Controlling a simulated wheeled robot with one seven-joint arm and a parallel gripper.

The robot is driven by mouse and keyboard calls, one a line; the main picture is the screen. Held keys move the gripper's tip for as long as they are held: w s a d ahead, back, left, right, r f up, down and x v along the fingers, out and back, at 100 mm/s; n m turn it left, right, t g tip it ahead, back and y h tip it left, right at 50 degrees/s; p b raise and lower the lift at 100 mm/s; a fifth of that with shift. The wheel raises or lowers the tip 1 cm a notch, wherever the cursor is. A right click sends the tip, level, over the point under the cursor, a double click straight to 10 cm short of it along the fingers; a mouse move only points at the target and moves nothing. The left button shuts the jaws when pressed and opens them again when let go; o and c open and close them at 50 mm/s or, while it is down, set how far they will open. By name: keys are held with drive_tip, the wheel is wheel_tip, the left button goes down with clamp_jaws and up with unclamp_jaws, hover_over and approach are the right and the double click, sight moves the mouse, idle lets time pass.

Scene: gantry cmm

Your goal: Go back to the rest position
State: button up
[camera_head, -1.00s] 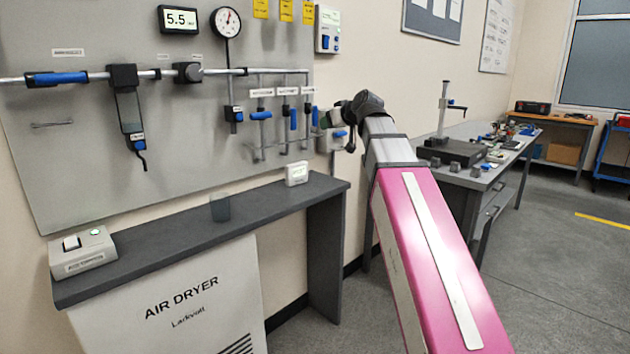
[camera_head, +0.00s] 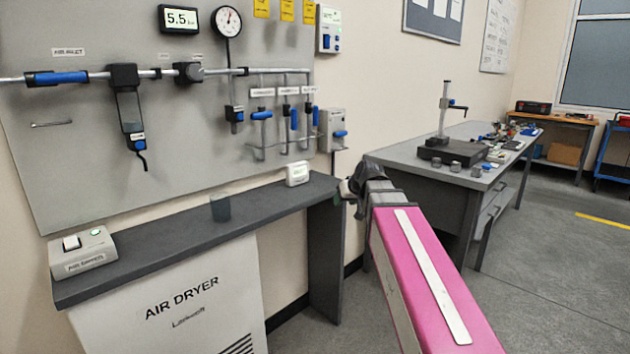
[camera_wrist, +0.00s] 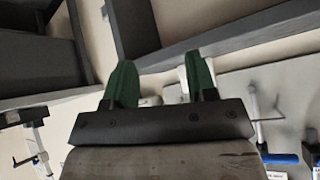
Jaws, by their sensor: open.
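My gripper (camera_wrist: 162,80) shows in the wrist view with its two green fingers apart and nothing between them. In the head view my pink arm reaches forward from the lower right. Its dark end is just right of the shelf's right end, in front of the grey workbench (camera_head: 400,156). The fingers are too small and hidden there to make out.
The dark shelf (camera_head: 150,255) over the air dryer (camera_head: 185,305) is on the left, bearing a small grey cup (camera_head: 220,207). The pipe panel (camera_head: 70,150) hangs above. Floor (camera_head: 560,270) at right is clear.

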drive_tip(key=s+d+f+m+g+h, duration=0.1)
drive_tip(key=s+d+f+g, duration=0.1)
drive_tip(key=s+f, duration=0.4)
drive_tip(key=s+d+f+m+g+h, duration=0.1)
drive_tip(key=s+f, duration=0.5)
drive_tip(key=f, duration=0.8)
drive_tip(key=s+d+f+m+g+h, duration=0.1)
drive_tip(key=s+d+f+g+h, duration=0.1)
drive_tip(key=s+d+f+g, duration=0.2)
drive_tip(key=s+d+f, duration=0.1)
drive_tip(key=s+f, duration=0.2)
drive_tip(key=f, duration=0.3)
drive_tip(key=shift+d+f+m, duration=0.3)
drive_tip(key=shift+f+m, duration=0.05)
drive_tip(key=shift+m, duration=0.05)
